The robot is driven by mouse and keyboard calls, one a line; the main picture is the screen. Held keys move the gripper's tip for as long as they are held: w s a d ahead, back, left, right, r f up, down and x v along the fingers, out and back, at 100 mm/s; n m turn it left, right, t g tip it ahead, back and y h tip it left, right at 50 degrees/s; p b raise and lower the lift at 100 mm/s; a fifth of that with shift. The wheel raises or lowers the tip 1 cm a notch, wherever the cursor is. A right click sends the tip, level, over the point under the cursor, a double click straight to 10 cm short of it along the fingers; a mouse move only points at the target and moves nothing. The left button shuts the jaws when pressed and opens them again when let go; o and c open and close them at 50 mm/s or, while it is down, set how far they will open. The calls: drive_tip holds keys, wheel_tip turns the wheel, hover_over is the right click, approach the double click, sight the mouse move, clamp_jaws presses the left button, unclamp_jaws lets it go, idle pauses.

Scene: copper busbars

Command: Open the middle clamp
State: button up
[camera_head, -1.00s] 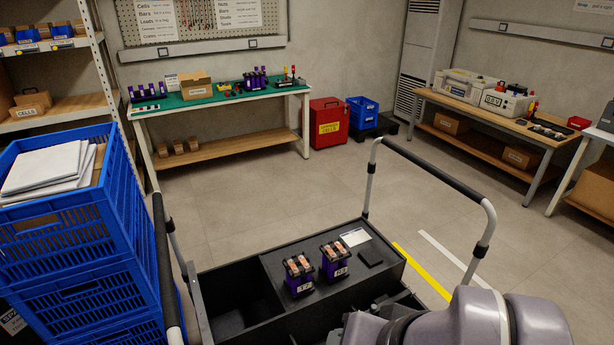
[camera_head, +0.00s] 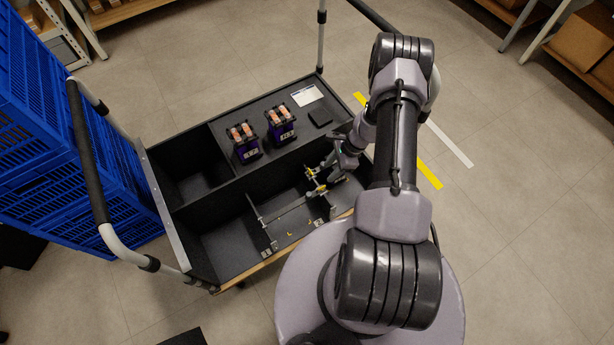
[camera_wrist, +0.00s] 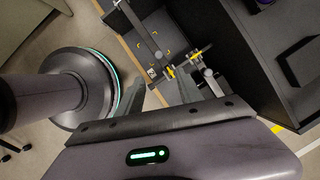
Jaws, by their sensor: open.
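A metal bar fixture with yellow-marked clamp parts (camera_head: 316,182) sits in the front compartments of the black cart tray. It also shows in the wrist view, with yellow clamp parts (camera_wrist: 171,72) just beyond my fingertips. I cannot tell which clamp is the middle one, or whether it is open. My gripper (camera_wrist: 197,82) is open, with nothing visible between its fingers. It points down at the fixture's right part, close to it; contact cannot be told. In the head view my wrist partly hides the right end of the fixture.
Two purple cell blocks with copper-coloured tops (camera_head: 243,142) (camera_head: 281,123) stand on the tray's raised deck. A white card (camera_head: 307,95) and a black pad (camera_head: 320,116) lie beside them. Cart handle rails (camera_head: 88,150) rise at both sides. Blue crates (camera_head: 75,150) stand at left.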

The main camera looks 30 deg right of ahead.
sight(309, 194)
drive_tip(key=b+x, duration=0.7)
drive_tip(key=x, duration=1)
drive_tip(key=shift+s+a+f, duration=0.15)
clamp_jaws()
idle(0.4)
